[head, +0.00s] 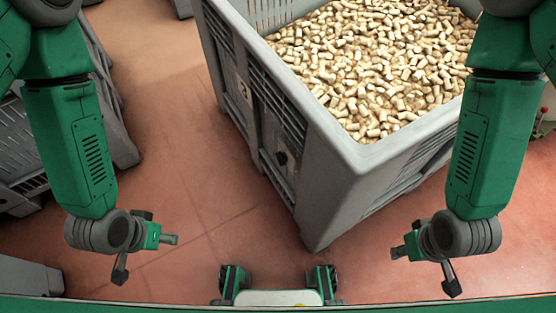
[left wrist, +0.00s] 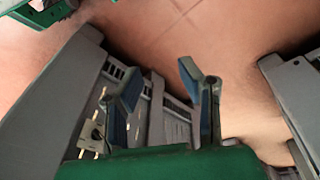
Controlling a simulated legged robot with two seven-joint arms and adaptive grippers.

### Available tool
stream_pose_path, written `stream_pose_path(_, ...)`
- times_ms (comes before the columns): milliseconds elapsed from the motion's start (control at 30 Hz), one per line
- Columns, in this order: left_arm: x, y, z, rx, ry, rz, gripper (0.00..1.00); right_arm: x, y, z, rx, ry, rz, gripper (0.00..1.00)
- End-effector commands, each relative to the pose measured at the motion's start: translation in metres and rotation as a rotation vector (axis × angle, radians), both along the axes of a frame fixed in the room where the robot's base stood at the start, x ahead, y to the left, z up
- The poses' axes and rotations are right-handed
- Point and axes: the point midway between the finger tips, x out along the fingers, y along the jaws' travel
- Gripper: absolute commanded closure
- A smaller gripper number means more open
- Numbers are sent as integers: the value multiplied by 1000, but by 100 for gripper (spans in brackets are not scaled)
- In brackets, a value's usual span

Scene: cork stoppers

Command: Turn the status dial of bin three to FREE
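The grey bin (head: 345,150), marked with a 3 (head: 244,90) on its left side, stands at centre right, full of cork stoppers (head: 375,65). A small dark round knob (head: 282,157), which looks like the status dial, sits lower on that same side. Its setting is too small to read. My left gripper (head: 146,256) hangs left of the bin, apart from it, with its fingers spread and empty. The fingers also show apart in the left wrist view (left wrist: 160,85). My right gripper (head: 424,268) is right of the bin's near corner, fingers spread and empty.
Another grey bin (head: 85,110) stands at the left, and a grey edge (head: 28,277) shows at lower left. Reddish floor (head: 190,190) lies clear between the bins. In the left wrist view, grey slatted walls (left wrist: 45,100) stand behind and beside the fingers.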

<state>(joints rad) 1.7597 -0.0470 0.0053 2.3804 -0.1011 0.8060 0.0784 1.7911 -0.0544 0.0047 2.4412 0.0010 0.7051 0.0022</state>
Motion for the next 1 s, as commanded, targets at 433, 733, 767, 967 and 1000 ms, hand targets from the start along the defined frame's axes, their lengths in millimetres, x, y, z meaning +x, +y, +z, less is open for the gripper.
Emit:
stream_pose_path(433,180,-138,-80,-1085,-610,-24,67,-1,0,-118,0,2,0,71)
stream_pose_path(733,184,-156,-66,-1297,-600,-59,67,-1,0,-129,0,1,0,71)
stream_pose_path(767,186,-160,-66,-1296,-600,-59,67,-1,0,-130,0,1,0,71)
stream_pose_path(967,206,-194,-68,-1294,-601,-61,67,-1,0,-143,0,1,0,71)
stream_pose_path(1000,210,-202,-68,-1292,-600,-61,67,-1,0,-146,0,1,0,71)
